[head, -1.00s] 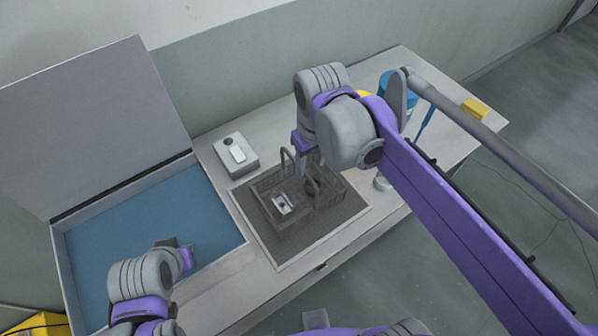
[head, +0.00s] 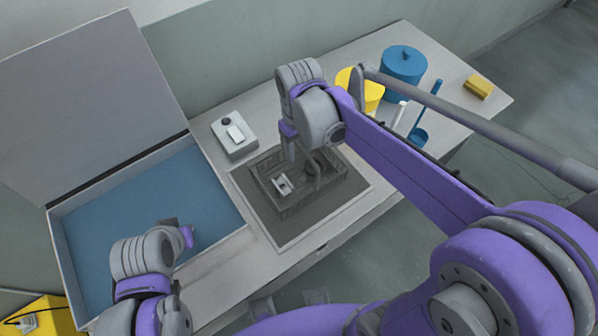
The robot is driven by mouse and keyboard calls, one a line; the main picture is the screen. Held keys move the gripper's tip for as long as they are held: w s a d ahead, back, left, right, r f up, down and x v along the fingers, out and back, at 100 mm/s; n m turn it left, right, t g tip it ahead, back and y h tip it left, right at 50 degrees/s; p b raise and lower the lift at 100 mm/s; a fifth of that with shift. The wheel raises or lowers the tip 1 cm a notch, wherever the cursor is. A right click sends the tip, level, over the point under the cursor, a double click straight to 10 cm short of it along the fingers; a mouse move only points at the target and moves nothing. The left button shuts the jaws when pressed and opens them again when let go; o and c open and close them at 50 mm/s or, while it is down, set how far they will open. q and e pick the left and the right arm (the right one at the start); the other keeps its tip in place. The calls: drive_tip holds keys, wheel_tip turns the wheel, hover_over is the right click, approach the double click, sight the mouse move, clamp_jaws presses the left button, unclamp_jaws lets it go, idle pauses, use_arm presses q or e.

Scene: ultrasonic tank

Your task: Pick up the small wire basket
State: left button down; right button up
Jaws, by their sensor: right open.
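The small wire basket (head: 290,208) stands on a dark mesh mat (head: 263,222) in the middle of the bench. It is grey, with a tall handle, and a small light metal part (head: 283,184) lies in it. My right gripper (head: 294,152) is open above the back edge of the basket, near its handle; the wrist partly covers it and I cannot tell whether it touches. My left gripper (head: 184,232) hangs at the front right of the tank's blue water; its jaws are not clear.
The open tank (head: 50,225) with blue liquid is at left, its lid raised. A white box (head: 234,142) stands behind the mat. A yellow container (head: 371,97), a blue lidded pot (head: 402,66), a blue ladle (head: 420,134) and a yellow block (head: 478,87) are at right.

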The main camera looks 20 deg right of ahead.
drive_tip(key=shift+f, duration=0.6)
clamp_jaws()
idle(1.0)
